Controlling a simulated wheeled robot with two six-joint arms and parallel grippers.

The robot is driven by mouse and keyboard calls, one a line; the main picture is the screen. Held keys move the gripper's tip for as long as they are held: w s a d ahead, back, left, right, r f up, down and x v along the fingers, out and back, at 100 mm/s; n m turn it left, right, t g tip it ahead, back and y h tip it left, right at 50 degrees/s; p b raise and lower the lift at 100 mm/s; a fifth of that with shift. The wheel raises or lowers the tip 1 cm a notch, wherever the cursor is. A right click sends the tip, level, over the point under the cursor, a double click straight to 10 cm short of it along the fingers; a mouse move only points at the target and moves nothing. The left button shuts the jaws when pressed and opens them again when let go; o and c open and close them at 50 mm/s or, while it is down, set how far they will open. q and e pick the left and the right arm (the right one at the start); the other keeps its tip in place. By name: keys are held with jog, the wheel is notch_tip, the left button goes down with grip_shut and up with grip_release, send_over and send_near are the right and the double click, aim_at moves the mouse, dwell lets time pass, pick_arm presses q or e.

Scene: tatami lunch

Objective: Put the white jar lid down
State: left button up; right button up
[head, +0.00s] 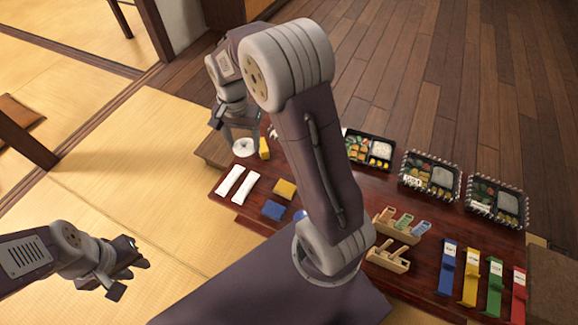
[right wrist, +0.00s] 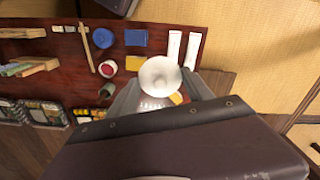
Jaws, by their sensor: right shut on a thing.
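The white jar lid (head: 244,147) is a round white disc at the far left corner of the dark red table (head: 232,211). My right gripper (head: 242,133) is shut on it. In the right wrist view the lid (right wrist: 160,75) sits between the two grey fingers (right wrist: 162,92), and a pale ridged shape shows just below it. I cannot tell whether the lid touches anything underneath. My left gripper (head: 128,277) is open and empty over the tatami at the lower left, away from the table.
A yellow block (head: 264,148) stands close beside the lid. Two white strips (head: 237,184), a yellow block (head: 285,189) and a blue block (head: 273,210) lie nearer. Lunch boxes (head: 430,176), wooden holders (head: 388,257) and coloured stands (head: 470,278) fill the right. My right arm hides the table's middle.

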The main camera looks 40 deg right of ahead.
jog(key=s+d+f+m+b, duration=0.4)
jog(key=d+f+m, duration=0.2)
jog(key=d+f, duration=0.35)
jog(key=s+d+f+m+b, duration=0.45)
jog(key=d+f+m, duration=0.25)
jog(key=d+f, duration=0.3)
jog(key=w+f+b, duration=0.2)
jog(key=w, duration=0.2)
jog(key=w+f+b, duration=0.2)
jog(key=w+f, duration=0.1)
jog(key=w, duration=0.1)
jog(key=w+f+b, duration=0.2)
jog(key=w+f, duration=0.1)
jog(key=w, duration=0.1)
jog(key=shift+a, duration=0.2)
jog(key=shift+w, duration=0.35)
notch_tip(320, 180, down, 4)
jog(key=b, duration=0.3)
jog(key=shift+f+b, duration=0.15)
jog(key=shift+b, duration=0.15)
jog(key=shift+r, duration=0.25)
jog(key=o, duration=1.3)
jog(key=shift+f, duration=0.1)
